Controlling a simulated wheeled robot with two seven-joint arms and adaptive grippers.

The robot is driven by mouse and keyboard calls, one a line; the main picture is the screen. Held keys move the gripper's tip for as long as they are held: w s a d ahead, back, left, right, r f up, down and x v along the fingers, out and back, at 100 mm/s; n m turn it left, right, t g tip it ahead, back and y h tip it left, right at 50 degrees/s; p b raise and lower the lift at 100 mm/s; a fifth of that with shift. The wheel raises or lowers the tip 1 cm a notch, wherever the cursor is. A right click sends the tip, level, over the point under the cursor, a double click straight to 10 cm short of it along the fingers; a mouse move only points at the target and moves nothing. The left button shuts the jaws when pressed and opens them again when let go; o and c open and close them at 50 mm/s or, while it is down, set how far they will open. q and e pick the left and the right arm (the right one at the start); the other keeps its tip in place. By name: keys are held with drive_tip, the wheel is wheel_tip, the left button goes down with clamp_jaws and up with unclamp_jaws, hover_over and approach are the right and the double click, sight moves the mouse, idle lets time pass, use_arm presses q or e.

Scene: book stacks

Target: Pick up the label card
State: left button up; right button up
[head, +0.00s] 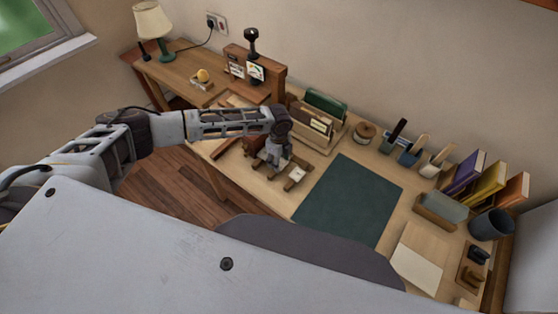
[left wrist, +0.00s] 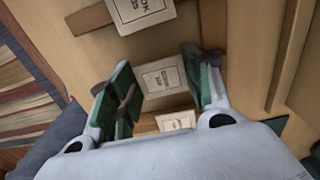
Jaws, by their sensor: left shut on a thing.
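My left gripper (head: 275,162) reaches down over the desk in the head view, beside a small wooden holder. In the head view one pale card (head: 297,174) shows on the wooden holder in front of the gripper; the held card is mostly hidden there. My right gripper is not in view.
A dark green mat (head: 350,200) lies right of the gripper. A wooden sorter (head: 315,125) stands just behind it. Pen holders, upright books (head: 487,182) and a dark cup (head: 490,224) stand further right. A lamp (head: 154,22) stands at the far left.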

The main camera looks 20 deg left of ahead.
use_arm(q)
drive_tip(key=shift+w, duration=0.1)
drive_tip(key=shift+r, duration=0.3)
wheel_tip(320, 180, up, 10)
drive_tip(key=shift+f+b, duration=0.15)
drive_tip(key=shift+b, duration=0.2)
idle(1.0)
